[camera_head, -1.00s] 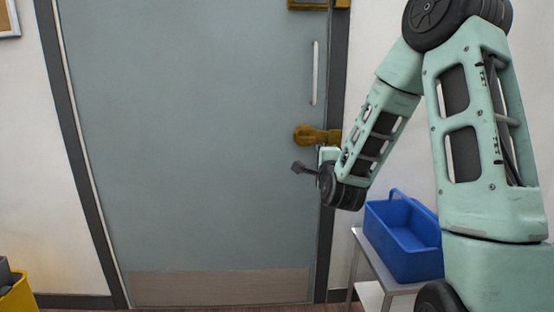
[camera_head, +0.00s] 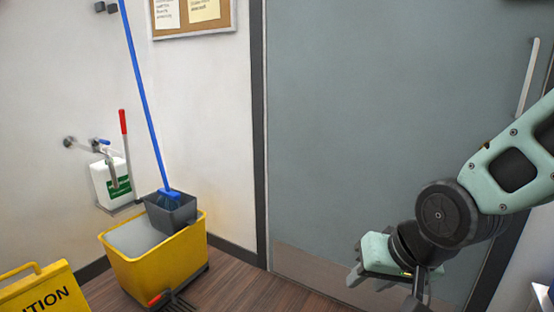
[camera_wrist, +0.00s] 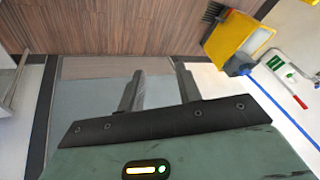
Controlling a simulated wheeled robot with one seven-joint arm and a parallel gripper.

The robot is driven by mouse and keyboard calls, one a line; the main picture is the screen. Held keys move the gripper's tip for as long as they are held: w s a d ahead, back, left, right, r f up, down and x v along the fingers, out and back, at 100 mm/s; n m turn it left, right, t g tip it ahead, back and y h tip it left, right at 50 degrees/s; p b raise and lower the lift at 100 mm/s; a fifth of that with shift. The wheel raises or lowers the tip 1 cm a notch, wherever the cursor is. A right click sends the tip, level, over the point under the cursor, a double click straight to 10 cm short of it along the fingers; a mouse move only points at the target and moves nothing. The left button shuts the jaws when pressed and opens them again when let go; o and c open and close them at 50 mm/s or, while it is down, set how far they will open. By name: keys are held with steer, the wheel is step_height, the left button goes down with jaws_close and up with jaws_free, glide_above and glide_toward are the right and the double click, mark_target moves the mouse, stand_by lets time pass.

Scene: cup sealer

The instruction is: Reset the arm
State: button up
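My gripper (camera_head: 388,283) hangs low at the right of the head view, in front of the grey-blue door (camera_head: 380,130). Its two fingers point downward and stand apart, with nothing between them. The wrist view shows the same fingers (camera_wrist: 160,88) parted, with the lower door and the floor beyond. My arm is bent, with its dark round joint above the gripper. The brass door handle is not visible in the current views.
A yellow mop bucket (camera_head: 155,270) with a blue-handled mop (camera_head: 143,90) stands left of the door. A yellow caution sign (camera_head: 40,295) is at the lower left. A white dispenser (camera_head: 110,182) and a cork board (camera_head: 195,16) are on the wall. Wooden floor (camera_head: 238,290) lies between.

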steer(key=s+a+n+g+h, duration=0.15)
steer(key=s+n+g, duration=0.35)
steer(key=s+n, duration=0.75)
step_height(320, 180, up, 25)
steer(key=s+m+p, duration=0.2)
steer(key=m+p, duration=0.2)
steer(key=p, duration=2)
steer(key=shift+s+r+h+p, duration=0.15)
steer(key=shift+s+h+p, duration=0.15)
steer(key=shift+h+p, duration=0.1)
